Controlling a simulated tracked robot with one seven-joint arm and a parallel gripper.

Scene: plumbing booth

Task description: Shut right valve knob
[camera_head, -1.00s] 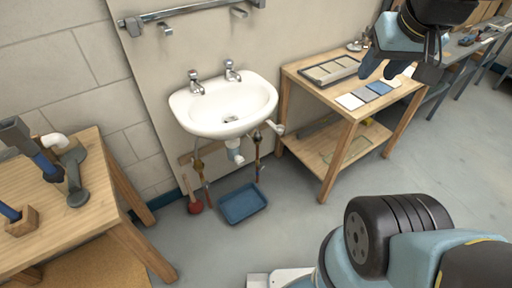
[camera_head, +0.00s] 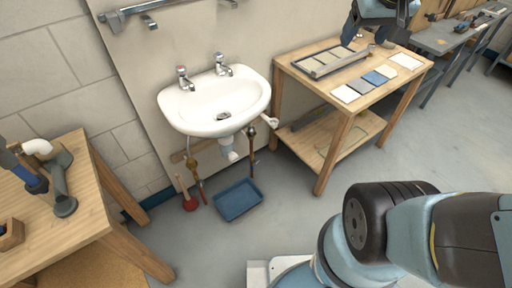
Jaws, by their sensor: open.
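A white sink (camera_head: 213,108) hangs on the wall panel with two chrome taps on its back rim, a left tap (camera_head: 184,78) and a right tap (camera_head: 222,65). Under the basin are two supply pipes. The left pipe carries a brass valve (camera_head: 192,163), and the right pipe carries a dark valve (camera_head: 251,132) just below the basin's right edge. Whether either valve is open or shut is too small to tell. My gripper (camera_head: 367,30) is at the top right, partly cut off by the frame, above the back of the right wooden table. It is open and empty, well right of the sink.
The right wooden table (camera_head: 362,108) holds a frame tray and several tiles. A blue tray (camera_head: 238,200) and a red plunger (camera_head: 189,203) are on the floor below the sink. A left wooden table (camera_head: 75,225) holds pipe parts.

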